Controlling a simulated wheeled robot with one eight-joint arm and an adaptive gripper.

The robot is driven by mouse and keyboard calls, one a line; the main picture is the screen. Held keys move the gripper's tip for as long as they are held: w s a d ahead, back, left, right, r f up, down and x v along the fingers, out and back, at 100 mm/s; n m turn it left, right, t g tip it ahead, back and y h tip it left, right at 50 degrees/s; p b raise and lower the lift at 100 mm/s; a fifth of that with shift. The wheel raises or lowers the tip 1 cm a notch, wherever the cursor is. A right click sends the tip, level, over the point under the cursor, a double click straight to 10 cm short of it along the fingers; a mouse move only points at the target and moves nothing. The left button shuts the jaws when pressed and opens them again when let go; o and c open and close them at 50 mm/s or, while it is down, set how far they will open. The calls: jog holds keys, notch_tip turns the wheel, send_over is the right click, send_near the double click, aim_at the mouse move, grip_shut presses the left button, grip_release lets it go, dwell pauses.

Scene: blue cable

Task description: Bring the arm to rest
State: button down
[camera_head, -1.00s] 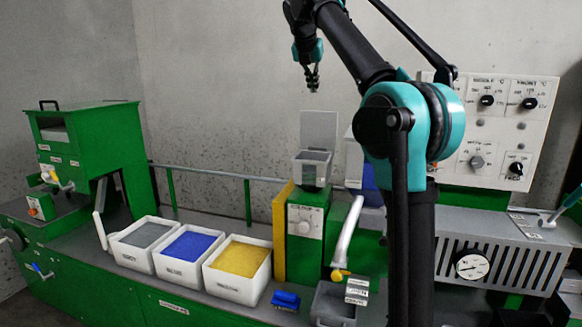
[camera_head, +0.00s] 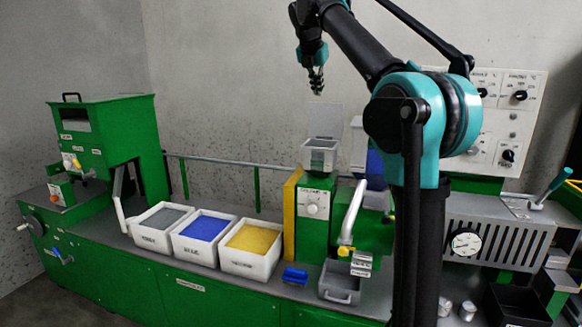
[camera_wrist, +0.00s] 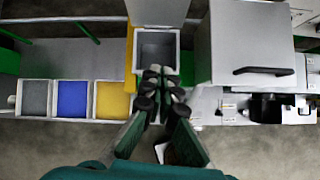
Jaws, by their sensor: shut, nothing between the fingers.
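My gripper (camera_head: 316,80) hangs from the raised arm (camera_head: 350,38) with its fingers pointing down. It is shut with nothing between the fingers, in the air above the grey open hopper (camera_head: 320,157) on the green dosing unit. In the wrist view my gripper (camera_wrist: 160,85) shows its dark fingers together, overlapping the lower part of the hopper (camera_wrist: 158,48). The fingers appear apart from the hopper.
White bins of grey (camera_head: 166,217), blue (camera_head: 203,228) and yellow (camera_head: 251,239) granules stand left of the yellow panel (camera_head: 291,212). A blue piece (camera_head: 295,275) and a grey drawer (camera_head: 340,283) are in front. A control panel (camera_head: 517,110) and a green machine (camera_head: 105,140) flank the bench.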

jog(key=s+d+f+m+g, duration=0.1)
jog(key=s+d+f+m, duration=0.15)
jog(key=f+m, duration=0.45)
jog(key=s+d+f+m+y, duration=0.1)
jog(key=s+d+f+m, duration=0.2)
jog(key=f, duration=0.8)
jog(key=s+d+f+m+g, duration=0.1)
jog(key=s+d+f+m, duration=0.1)
jog(key=s+f+m, duration=0.5)
jog(key=s+d+f+m, duration=0.1)
jog(key=s+f+m, duration=0.5)
jog(key=s+f, duration=0.6)
jog(key=s+d+f+m+y, duration=0.1)
jog(key=s+d+f+m, duration=0.1)
jog(key=s+f+m, duration=0.5)
jog(key=s+f, duration=0.6)
jog(key=f, duration=0.4)
jog(key=shift+g, duration=0.3)
jog(key=shift+w+a, duration=0.1)
